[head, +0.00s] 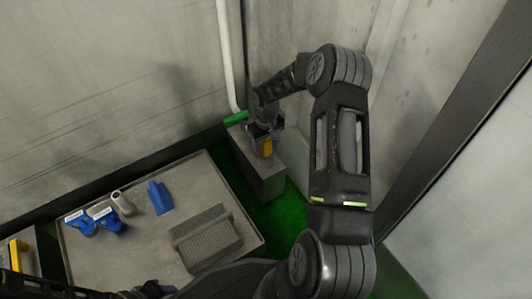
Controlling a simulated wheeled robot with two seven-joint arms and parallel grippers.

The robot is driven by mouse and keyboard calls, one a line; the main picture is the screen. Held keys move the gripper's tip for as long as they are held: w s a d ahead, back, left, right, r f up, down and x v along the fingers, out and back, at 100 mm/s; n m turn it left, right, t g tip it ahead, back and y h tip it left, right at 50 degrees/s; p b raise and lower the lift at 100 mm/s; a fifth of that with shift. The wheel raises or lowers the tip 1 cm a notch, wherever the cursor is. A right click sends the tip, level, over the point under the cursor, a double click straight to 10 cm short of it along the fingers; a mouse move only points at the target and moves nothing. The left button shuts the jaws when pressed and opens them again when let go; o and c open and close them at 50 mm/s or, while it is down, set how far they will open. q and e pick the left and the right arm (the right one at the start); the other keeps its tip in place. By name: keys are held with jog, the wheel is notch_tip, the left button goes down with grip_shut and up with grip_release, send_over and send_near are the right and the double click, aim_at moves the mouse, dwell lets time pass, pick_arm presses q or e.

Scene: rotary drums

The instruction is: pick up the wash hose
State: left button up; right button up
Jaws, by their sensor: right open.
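What looks like the wash hose is a white tube (227,60) that runs down the back wall near the corner. A green end piece (236,118) is at its bottom. My right gripper (262,142) is open, just right of the green piece and over a grey block (263,183). A small yellow part (267,148) shows at the jaws. I cannot tell whether it touches them or what it belongs to. My left gripper is not visible; dark arm links cross the bottom edge.
A grey table (160,243) at lower left holds blue items (160,197), a pale cylindrical piece (122,203) and a ridged grey plate (207,237). A yellow object (17,255) is at the far left. Walls close in behind the block. Green floor (284,217) shows right of the table.

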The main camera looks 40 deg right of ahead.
jog(key=shift+c, duration=0.5)
grip_shut()
dwell(0.5)
